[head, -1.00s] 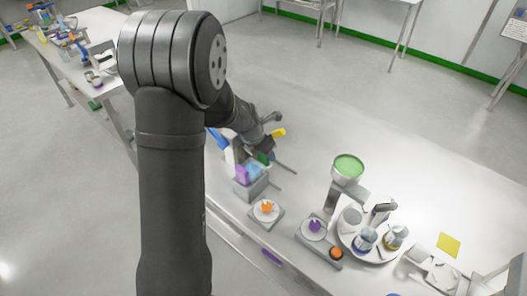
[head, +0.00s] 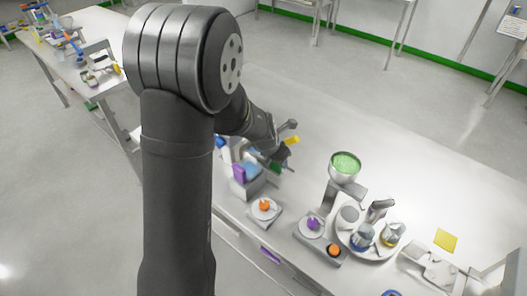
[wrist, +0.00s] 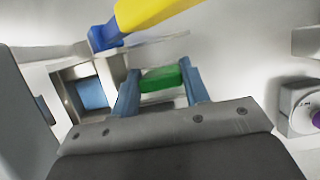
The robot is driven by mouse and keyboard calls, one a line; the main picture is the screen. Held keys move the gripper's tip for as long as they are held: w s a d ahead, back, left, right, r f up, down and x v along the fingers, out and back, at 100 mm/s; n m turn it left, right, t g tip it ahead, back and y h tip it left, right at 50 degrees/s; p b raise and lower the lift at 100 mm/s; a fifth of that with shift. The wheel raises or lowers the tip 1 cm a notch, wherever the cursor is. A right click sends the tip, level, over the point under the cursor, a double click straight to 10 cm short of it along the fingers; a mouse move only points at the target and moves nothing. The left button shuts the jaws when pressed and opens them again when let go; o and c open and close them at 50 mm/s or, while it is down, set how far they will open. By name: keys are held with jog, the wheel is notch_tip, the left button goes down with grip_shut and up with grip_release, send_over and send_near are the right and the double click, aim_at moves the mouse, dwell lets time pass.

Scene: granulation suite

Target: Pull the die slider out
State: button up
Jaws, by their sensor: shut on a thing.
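The die slider shows as a green grip (wrist: 165,79) between my gripper's two blue-grey fingers in the wrist view. My gripper (wrist: 162,88) is shut on this green grip, with one finger on each side. In the head view the green grip (head: 277,165) is a small patch below my gripper (head: 272,155), just right of the grey press block (head: 249,186). Left of the fingers, the wrist view shows a square opening in a grey housing (wrist: 62,78) with a blue piece (wrist: 90,92) in it. How much of the slider is inside the press I cannot tell.
A yellow bar (wrist: 150,12) crosses above the fingers in the wrist view. Dial units with an orange knob (head: 264,204) and a purple knob (head: 313,223) stand in front. A stand with a green-filled bowl (head: 345,164) is at right.

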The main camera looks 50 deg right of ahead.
jog(key=s, duration=0.6)
jog(key=o, duration=1.1)
jog(key=shift+s, duration=0.15)
jog(key=shift+w, duration=0.2)
jog(key=shift+a+r, duration=0.1)
jog(key=shift+r, duration=0.2)
jog(key=v, duration=1.6)
jog(key=shift+a+r, duration=0.25)
jog(key=shift+r, duration=0.1)
